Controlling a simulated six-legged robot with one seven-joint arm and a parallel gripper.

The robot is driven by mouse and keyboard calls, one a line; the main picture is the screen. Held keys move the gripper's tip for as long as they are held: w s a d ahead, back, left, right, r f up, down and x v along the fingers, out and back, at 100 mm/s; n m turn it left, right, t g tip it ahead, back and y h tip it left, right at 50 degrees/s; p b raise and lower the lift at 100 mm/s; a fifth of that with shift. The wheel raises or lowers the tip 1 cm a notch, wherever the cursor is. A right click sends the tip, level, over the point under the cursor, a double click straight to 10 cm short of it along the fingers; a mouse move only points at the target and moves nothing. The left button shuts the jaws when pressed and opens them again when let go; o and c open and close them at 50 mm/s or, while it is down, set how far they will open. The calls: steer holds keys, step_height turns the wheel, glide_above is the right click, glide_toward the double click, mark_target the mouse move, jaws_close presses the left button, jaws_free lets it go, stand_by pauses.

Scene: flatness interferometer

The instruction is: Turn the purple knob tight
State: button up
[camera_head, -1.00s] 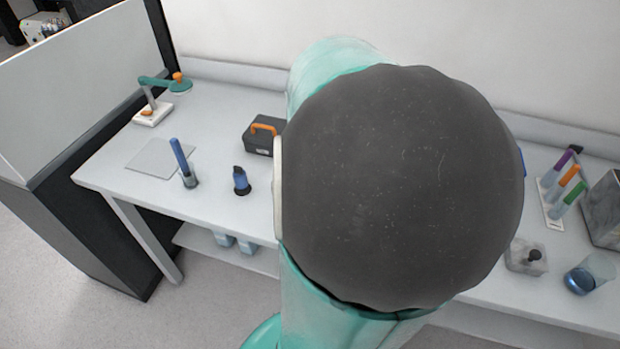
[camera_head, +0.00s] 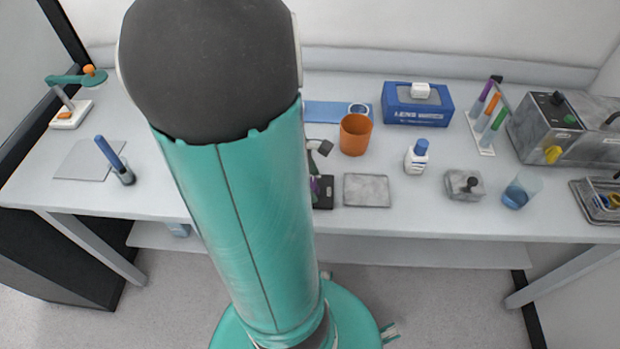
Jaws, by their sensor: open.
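A small purple part (camera_head: 315,187), perhaps the purple knob, shows at the right edge of my teal arm. It belongs to, or stands against, a small dark device (camera_head: 323,195) on the bench, mostly hidden behind my arm. I cannot tell how tight the knob is. A grey and dark green piece (camera_head: 319,148) shows just above it, also partly covered. My arm rises through the left middle of the view. I cannot make out my gripper's fingers.
A grey plate (camera_head: 367,190), an orange cup (camera_head: 355,134) and a white bottle (camera_head: 416,158) stand right of the device. A blue lens box (camera_head: 418,106), pen rack (camera_head: 487,120) and grey instrument (camera_head: 550,128) are farther right. The bench (camera_head: 420,212) front is largely clear.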

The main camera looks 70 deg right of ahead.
steer(key=c, duration=1)
steer(key=shift+m, duration=0.4)
steer(key=m+y, duration=0.1)
steer(key=m, duration=0.2)
steer(key=shift+d+m+y, duration=0.1)
steer(key=shift+m+y, duration=0.2)
steer(key=shift+y, duration=0.1)
steer(key=m, duration=0.2)
steer(key=m+y, duration=0.1)
steer(key=m, duration=0.1)
steer(key=shift+d+y, duration=0.15)
steer(key=shift+y, duration=0.15)
steer(key=m, duration=0.2)
steer(key=m+t+y, duration=0.1)
steer(key=m, duration=0.2)
steer(key=shift+s+d+t, duration=0.1)
steer(key=shift+t, duration=0.2)
steer(key=shift+m+t+y, duration=0.4)
steer(key=shift+m+t, duration=0.3)
steer(key=shift+m, duration=1.3)
